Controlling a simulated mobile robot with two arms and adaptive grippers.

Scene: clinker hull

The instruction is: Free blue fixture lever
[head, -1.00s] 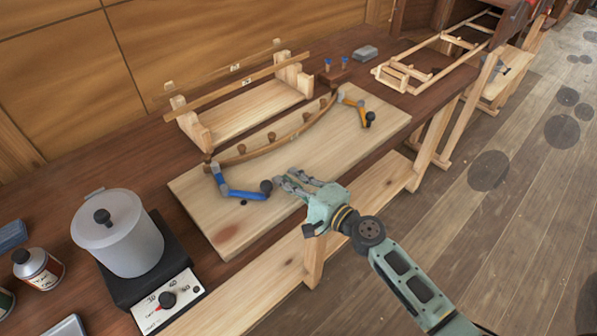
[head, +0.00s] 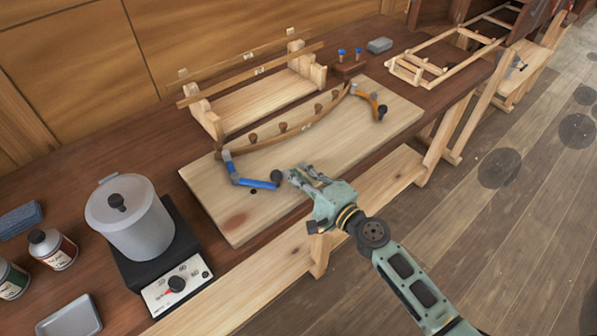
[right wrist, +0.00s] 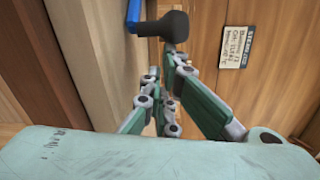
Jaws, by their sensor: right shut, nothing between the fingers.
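The blue fixture lever (head: 247,180) sits at the left end of the curved wooden strip (head: 285,132) on the pale board. Its black ball knob (head: 277,176) points right, toward my right gripper. My right gripper (head: 295,174) is shut and empty, its fingertips close beside the knob. In the right wrist view the black knob (right wrist: 168,26) stands just beyond the fingers (right wrist: 170,60), with a bit of the blue lever (right wrist: 133,14) behind it. I cannot tell whether the fingers touch the knob. My left gripper is not in view.
An orange lever (head: 370,98) holds the strip's right end. A lidded pot (head: 130,222) stands on a heater (head: 178,285) at left. Behind the board is a wooden cradle (head: 255,97). Cans (head: 52,250) stand at far left.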

